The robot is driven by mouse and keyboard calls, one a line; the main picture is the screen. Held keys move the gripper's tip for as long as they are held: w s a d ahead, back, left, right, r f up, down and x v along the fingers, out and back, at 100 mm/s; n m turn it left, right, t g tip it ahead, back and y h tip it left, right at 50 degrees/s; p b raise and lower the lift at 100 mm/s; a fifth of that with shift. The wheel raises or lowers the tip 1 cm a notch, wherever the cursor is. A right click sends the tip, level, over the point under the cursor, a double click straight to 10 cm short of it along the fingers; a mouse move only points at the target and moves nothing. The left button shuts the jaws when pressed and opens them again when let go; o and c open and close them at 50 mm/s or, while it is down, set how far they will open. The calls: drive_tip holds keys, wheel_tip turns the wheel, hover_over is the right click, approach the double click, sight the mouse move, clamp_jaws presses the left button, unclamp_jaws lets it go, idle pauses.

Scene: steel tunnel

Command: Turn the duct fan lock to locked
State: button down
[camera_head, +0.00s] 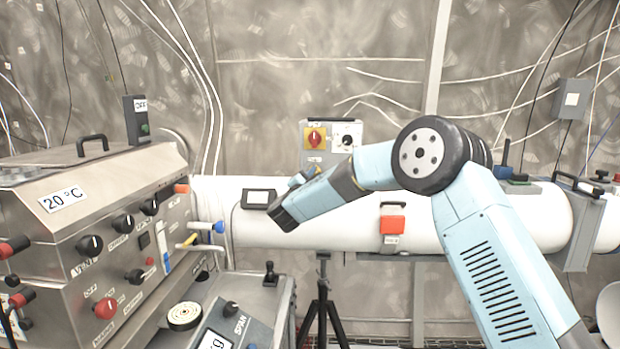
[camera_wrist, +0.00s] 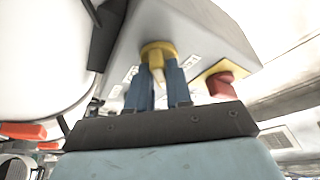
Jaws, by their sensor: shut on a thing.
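In the wrist view, the duct fan lock (camera_wrist: 158,49) has a round yellow collar and a pale lever on the box face. My gripper (camera_wrist: 159,80) has its blue fingers on either side of that lever and is shut on it. The red knob (camera_wrist: 220,84) is to the right. In the head view, the lock is hidden and my gripper is mostly hidden by my wrist. The lock's position is unclear.
The white duct (camera_head: 270,230) runs across below the box. A red-handled part (camera_head: 392,225) sits on the duct to the right. A steel machine (camera_head: 85,225) with knobs fills the left. A black tripod (camera_head: 323,300) stands below the duct.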

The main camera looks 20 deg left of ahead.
drive_tip(key=shift+s+m+g+h, duration=0.1)
drive_tip(key=shift+m+g+h, duration=0.5)
drive_tip(key=shift+m, duration=1.6)
drive_tip(key=shift+m+g+h, duration=0.1)
drive_tip(key=shift+m+g, duration=0.9)
drive_tip(key=shift+m, duration=1.2)
drive_tip(key=shift+d, duration=0.1)
drive_tip(key=c, duration=1.1)
unclamp_jaws()
